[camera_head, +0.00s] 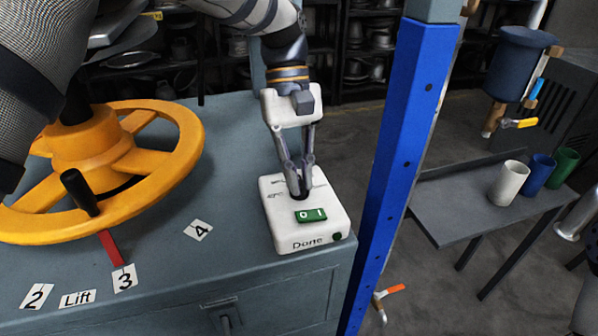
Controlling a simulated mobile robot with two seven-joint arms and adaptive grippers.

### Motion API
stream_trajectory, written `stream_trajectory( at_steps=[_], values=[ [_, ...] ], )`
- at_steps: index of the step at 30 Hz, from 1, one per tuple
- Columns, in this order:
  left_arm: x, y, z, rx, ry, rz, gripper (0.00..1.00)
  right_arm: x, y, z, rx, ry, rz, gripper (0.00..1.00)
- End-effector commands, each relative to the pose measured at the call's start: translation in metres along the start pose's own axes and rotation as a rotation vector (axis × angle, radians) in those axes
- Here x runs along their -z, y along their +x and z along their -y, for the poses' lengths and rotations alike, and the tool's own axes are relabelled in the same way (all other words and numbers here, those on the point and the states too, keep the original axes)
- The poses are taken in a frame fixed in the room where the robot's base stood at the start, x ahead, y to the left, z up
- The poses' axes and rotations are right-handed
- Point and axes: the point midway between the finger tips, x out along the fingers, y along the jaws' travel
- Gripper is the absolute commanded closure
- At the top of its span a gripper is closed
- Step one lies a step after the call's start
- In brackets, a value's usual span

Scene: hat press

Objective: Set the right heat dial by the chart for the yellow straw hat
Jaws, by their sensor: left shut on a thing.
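A white control box (284,225) marked "Done" sits at the right front corner of the grey-blue bench. It has a green 0/1 switch (311,215) and small dark marks on its top. My left gripper (299,190) points down onto the box, behind the switch. Its fingers are shut on a small dark knob on the box top; they mostly hide the knob, so its setting cannot be read. No heat dial, chart or yellow straw hat can be made out in this view. My right gripper is not in view.
A large yellow handwheel (180,150) with a black handle stands left on the bench (237,130), by number cards and a "Lift" label (77,298). A blue post (397,150) rises close right of the box. A grey side table (455,207) holds white, blue and green cups.

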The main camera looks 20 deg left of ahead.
Motion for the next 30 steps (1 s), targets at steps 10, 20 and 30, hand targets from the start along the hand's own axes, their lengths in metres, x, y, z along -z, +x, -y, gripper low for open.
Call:
stream_trajectory(
  at_steps=[10, 20, 30],
  values=[
    [0.000, 0.002, 0.000, 0.003, 0.000, 0.002, 0.83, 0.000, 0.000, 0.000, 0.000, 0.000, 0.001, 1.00],
    [0.000, 0.001, 0.000, 0.001, 0.000, 0.001, 0.70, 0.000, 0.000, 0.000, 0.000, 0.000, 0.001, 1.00],
    [0.001, -0.059, -0.001, -0.001, 0.001, -0.001, 0.70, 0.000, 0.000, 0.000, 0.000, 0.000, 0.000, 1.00]
  ],
)
